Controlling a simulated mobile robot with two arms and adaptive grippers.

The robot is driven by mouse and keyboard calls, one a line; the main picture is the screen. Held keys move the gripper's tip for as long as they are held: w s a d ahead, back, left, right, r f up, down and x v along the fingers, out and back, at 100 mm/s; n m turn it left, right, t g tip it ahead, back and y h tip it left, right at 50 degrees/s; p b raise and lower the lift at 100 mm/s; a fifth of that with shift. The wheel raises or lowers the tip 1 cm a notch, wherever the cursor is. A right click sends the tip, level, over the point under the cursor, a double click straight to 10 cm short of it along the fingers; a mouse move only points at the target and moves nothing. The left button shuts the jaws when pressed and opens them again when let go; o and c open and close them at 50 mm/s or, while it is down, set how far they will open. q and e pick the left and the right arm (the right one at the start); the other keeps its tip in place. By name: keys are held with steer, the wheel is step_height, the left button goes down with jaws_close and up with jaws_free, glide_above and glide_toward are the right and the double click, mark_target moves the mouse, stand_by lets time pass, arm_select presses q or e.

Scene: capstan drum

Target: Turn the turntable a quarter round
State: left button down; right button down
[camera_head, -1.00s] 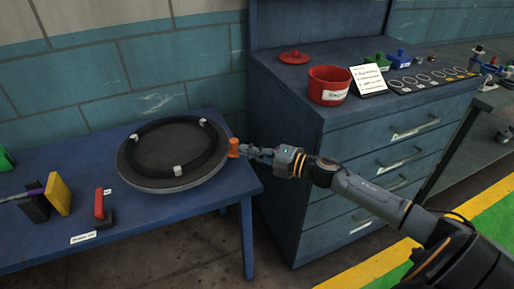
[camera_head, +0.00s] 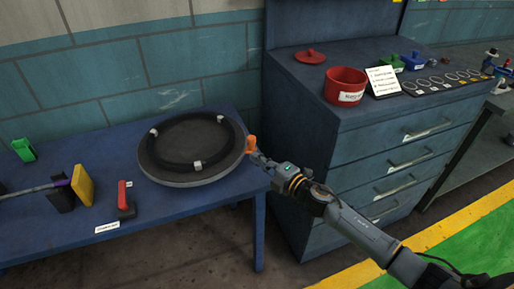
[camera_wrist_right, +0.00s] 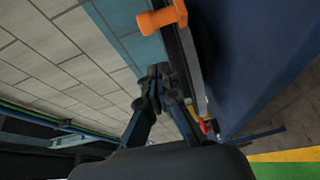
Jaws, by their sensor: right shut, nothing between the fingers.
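The turntable (camera_head: 150,165) is a round dark disc with a grey rim on the blue bench. A black ring (camera_head: 172,125) with pale clips lies on it. An orange handle (camera_head: 251,143) stands at its right edge. My right gripper (camera_head: 256,155) is shut and empty, just in front of the handle; in the head view they overlap closely. In the right wrist view, the shut fingertips (camera_wrist_right: 160,72) point toward the orange handle (camera_wrist_right: 163,18), with a visible gap in the picture. My left gripper is not in view.
The blue drawer cabinet (camera_head: 380,165) stands close to the right of the bench, behind my arm. A red pot (camera_head: 346,85) is on it. A red-handled block (camera_head: 124,198) and a yellow block (camera_head: 83,184) are left on the bench (camera_head: 190,205). The wall is close behind.

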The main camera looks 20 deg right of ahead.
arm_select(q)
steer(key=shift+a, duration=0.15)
arm_select(e)
steer(key=shift+w+d+f, duration=0.1)
steer(key=shift+w+d, duration=0.15)
steer(key=shift+w, duration=0.9)
steer(key=shift+w+d, duration=0.2)
steer(key=shift+w, duration=0.95)
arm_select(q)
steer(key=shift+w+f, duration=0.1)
arm_select(e)
steer(key=shift+d, duration=0.1)
